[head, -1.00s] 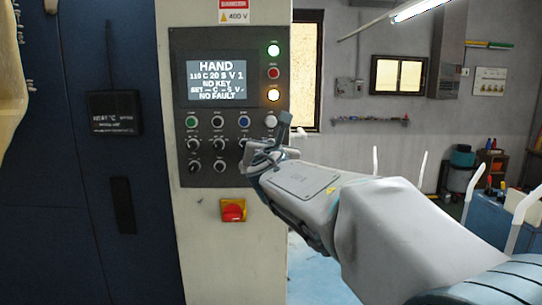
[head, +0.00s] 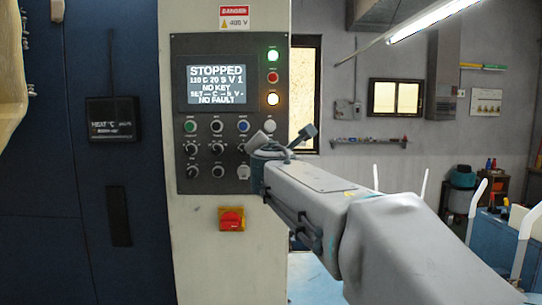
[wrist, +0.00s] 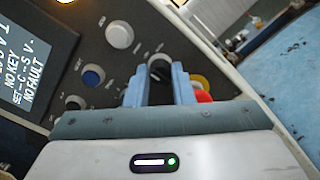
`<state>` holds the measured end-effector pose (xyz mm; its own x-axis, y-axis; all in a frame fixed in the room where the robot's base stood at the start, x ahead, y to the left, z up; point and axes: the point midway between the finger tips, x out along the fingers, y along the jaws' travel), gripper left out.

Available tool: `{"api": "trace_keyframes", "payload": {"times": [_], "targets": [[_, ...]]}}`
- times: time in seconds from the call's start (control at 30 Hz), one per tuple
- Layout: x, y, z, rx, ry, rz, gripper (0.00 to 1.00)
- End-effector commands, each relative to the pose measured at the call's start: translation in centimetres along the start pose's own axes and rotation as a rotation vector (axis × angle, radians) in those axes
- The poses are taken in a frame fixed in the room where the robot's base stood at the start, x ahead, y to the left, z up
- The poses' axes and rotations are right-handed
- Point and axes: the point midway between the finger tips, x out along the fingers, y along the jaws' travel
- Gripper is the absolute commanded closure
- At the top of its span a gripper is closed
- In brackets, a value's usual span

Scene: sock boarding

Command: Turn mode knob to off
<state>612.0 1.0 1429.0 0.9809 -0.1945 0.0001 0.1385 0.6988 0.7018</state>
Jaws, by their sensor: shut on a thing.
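The dark control panel (head: 208,110) stands on the pale cabinet front. Its display (head: 215,84) reads STOPPED, NO KEY and NO FAULT. My gripper (head: 262,158) is at the panel's right side, and in the head view it hides the knob there. In the wrist view my gripper's two blue fingers (wrist: 159,88) are shut on a dark round knob (wrist: 158,68), taken as the mode knob. Its pointer and label cannot be read.
Other knobs (head: 216,147) and a row of buttons (head: 216,126) sit close to the left of my gripper. A red switch on a yellow plate (head: 231,219) is below the panel. Lit green and amber lamps (head: 273,99) are above. Open room lies to the right.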

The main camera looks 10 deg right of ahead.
Motion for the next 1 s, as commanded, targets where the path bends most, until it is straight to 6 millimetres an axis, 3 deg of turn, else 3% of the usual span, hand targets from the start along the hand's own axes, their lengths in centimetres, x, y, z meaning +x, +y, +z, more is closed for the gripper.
{"api": "trace_keyframes", "payload": {"times": [0.4, 0.43, 0.5, 0.83, 1.0], "targets": [[0.0, 0.0, -0.1, 0.008, 0.001, -0.001, 1.0], [0.0, 0.0, -0.1, 0.008, 0.001, -0.001, 0.73], [0.0, 0.0, 0.0, 0.008, 0.001, -0.001, 0.57], [-0.2, 0.0, 0.0, 0.008, 0.0, 0.0, 0.57], [-1.9, 0.0, 0.0, 0.009, -0.002, 0.001, 0.57]]}}
